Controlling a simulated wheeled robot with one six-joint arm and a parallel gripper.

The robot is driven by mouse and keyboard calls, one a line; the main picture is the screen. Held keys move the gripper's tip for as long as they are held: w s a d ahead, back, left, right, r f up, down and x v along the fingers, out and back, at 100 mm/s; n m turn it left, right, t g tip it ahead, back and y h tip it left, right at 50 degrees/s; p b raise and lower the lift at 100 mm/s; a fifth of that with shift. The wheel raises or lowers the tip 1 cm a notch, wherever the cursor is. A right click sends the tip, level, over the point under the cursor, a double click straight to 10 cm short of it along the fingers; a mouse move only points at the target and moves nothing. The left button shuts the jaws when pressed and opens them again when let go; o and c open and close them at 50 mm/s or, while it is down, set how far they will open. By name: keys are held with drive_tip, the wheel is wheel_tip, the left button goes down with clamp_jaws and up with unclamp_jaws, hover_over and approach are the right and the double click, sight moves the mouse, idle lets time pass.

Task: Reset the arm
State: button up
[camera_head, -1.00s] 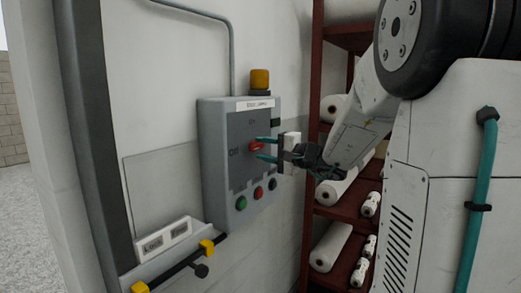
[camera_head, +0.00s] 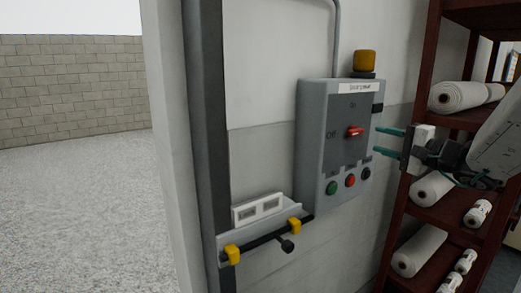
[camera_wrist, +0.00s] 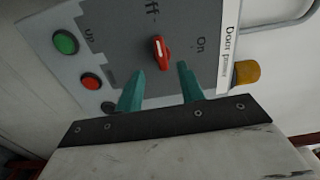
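My gripper (camera_head: 383,143) is to the right of the grey door power box (camera_head: 312,130) on the wall. Its two teal fingers point left at the box. In the wrist view the fingers (camera_wrist: 160,88) stand apart with nothing between them. The red rotary switch (camera_head: 354,131) is on the box front, apart from the fingertips. In the wrist view the switch (camera_wrist: 161,52) lies beyond the gap between the fingers, and the "On" and "Off" labels show.
Green (camera_head: 332,188) and red (camera_head: 350,181) buttons sit below the switch. An orange lamp (camera_head: 364,62) tops the box. A dark red shelf (camera_head: 452,215) with white rolls (camera_head: 418,250) stands close behind my arm. A rail with yellow clamps (camera_head: 232,253) is at lower left. Open floor (camera_head: 80,215) lies further left.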

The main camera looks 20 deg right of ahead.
drive_tip(key=s+a+f+n+g+y, duration=0.1)
drive_tip(key=s+a+f+n+g, duration=0.1)
drive_tip(key=s+a+f+g, duration=0.4)
drive_tip(key=s+a+f+n+g+y, duration=0.15)
drive_tip(key=s+a+f+g, duration=0.3)
drive_tip(key=a, duration=0.45)
drive_tip(key=s+a+f+n+g+h, duration=0.1)
drive_tip(key=s+a+n+g+h, duration=0.1)
drive_tip(key=s, duration=0.6)
drive_tip(key=s+a+f+n+g+h, duration=0.1)
drive_tip(key=s+a+n+g+h, duration=0.2)
drive_tip(key=s+n+h, duration=0.3)
drive_tip(key=shift+s+a+n+h, duration=0.35)
drive_tip(key=shift+s+a+n, duration=0.05)
drive_tip(key=shift+s+n, duration=0.8)
